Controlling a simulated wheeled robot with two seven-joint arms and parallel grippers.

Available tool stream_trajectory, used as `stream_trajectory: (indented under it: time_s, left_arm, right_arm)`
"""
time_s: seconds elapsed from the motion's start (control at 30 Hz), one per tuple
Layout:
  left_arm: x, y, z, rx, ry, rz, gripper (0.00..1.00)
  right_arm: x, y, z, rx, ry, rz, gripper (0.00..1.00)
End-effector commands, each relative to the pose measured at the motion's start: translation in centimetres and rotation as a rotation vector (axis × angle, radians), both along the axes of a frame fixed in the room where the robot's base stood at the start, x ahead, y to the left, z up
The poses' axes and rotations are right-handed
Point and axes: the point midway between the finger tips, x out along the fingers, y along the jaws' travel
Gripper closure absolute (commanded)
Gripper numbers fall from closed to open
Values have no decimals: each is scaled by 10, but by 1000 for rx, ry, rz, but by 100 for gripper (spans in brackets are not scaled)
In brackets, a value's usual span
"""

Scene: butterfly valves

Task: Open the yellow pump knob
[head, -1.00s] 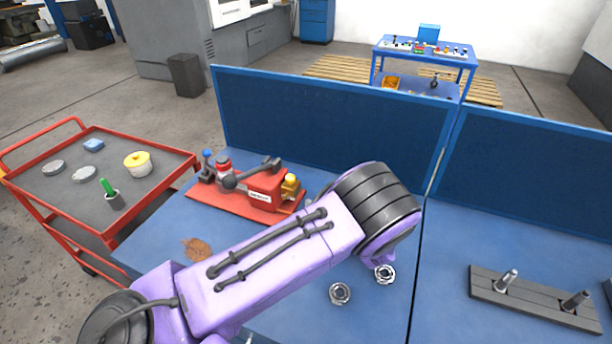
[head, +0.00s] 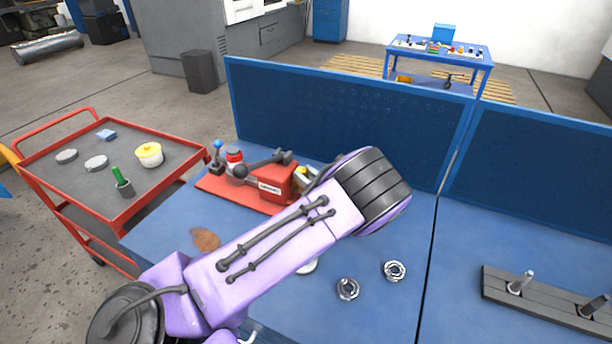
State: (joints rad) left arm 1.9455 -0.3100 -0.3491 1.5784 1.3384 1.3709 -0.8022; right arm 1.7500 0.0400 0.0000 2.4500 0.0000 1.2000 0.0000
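The red pump unit (head: 262,186) stands on a red base plate on the blue workbench, with a grey lever on top. Its yellow knob (head: 301,171) is at the right end, partly covered. My purple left arm crosses in front from the lower left, and its dark wrist is to the right of the pump. Of my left gripper (head: 315,177), only a small greyish part seems to show close beside the knob; the rest is hidden behind the wrist. I cannot tell whether it touches the knob or how its fingers stand. My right gripper is not in view.
Metal nuts (head: 347,289) lie on the bench in front of the wrist, near a brown stain (head: 205,239). A blue panel (head: 340,120) rises behind the pump. A red cart (head: 75,190) stands at left. A grey bar with pegs (head: 550,300) lies at right.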

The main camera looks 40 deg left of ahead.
Motion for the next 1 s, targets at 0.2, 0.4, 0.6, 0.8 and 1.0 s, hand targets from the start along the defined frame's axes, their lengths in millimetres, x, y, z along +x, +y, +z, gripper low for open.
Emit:
stream_trajectory:
  time_s: [0.2,0.4,0.6,0.8,1.0]
  left_arm:
    - [0,0,-1,0,-1,5,98]
    - [6,0,-11,1,-9,153,98]
    - [9,0,-7,3,-7,341,98]
    - [10,0,-1,-1,0,393,98]
    - [9,-1,0,-1,1,392,98]
  right_arm:
    - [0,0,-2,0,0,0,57]
    - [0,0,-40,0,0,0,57]
    - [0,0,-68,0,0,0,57]
    - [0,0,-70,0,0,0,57]
    - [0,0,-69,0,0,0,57]
